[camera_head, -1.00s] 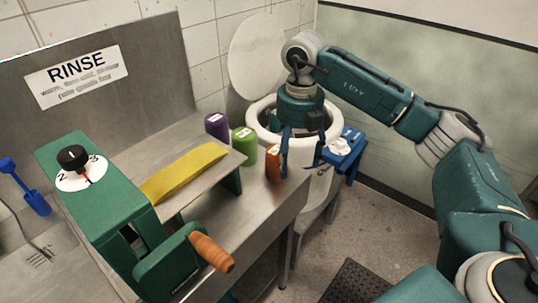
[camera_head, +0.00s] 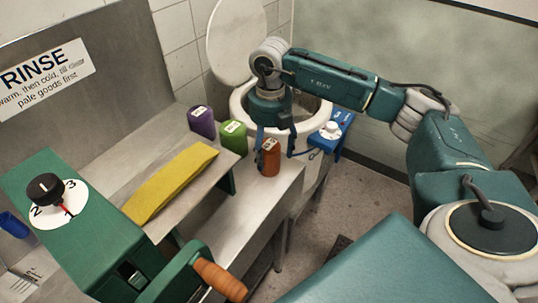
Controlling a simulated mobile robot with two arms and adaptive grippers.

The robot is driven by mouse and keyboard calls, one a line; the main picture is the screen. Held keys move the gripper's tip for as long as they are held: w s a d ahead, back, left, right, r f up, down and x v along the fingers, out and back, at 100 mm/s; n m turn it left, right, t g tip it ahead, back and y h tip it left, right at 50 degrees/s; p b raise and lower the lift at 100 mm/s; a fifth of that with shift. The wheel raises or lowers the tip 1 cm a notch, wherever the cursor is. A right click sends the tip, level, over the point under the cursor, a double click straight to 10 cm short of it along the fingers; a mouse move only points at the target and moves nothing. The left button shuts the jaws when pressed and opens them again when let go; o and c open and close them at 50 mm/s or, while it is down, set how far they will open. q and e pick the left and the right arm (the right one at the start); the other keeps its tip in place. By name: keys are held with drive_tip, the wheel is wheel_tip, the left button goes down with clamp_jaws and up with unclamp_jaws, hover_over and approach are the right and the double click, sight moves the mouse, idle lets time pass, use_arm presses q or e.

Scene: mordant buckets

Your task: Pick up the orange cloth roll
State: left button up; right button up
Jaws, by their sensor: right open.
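The orange cloth roll (camera_head: 269,161) stands upright with a pale label on its top, near the right end of the metal counter. My right gripper (camera_head: 276,146) comes down from above, open. One finger shows just left of the roll's top and the other to its right with a gap. The roll's upper part appears between the fingers in the picture; I cannot tell whether either finger touches it. My left gripper is out of view.
A green roll (camera_head: 233,138) and a purple roll (camera_head: 201,121) stand left of the orange one. A yellow cloth (camera_head: 170,183) lies on a sloped board.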

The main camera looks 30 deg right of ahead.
sight(269, 161)
drive_tip(key=f, duration=0.2)
drive_tip(key=f+p, duration=0.1)
drive_tip(key=f, duration=0.1)
drive_tip(key=shift+s+a+f+p, duration=0.1)
drive_tip(key=shift+a+p, duration=0.1)
drive_tip(key=shift+p, duration=0.1)
drive_tip(key=shift+f, duration=0.1)
drive_tip(key=shift+c, duration=0.5)
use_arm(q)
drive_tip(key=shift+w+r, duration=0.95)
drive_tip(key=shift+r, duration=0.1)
use_arm(e)
drive_tip(key=c, duration=1.2)
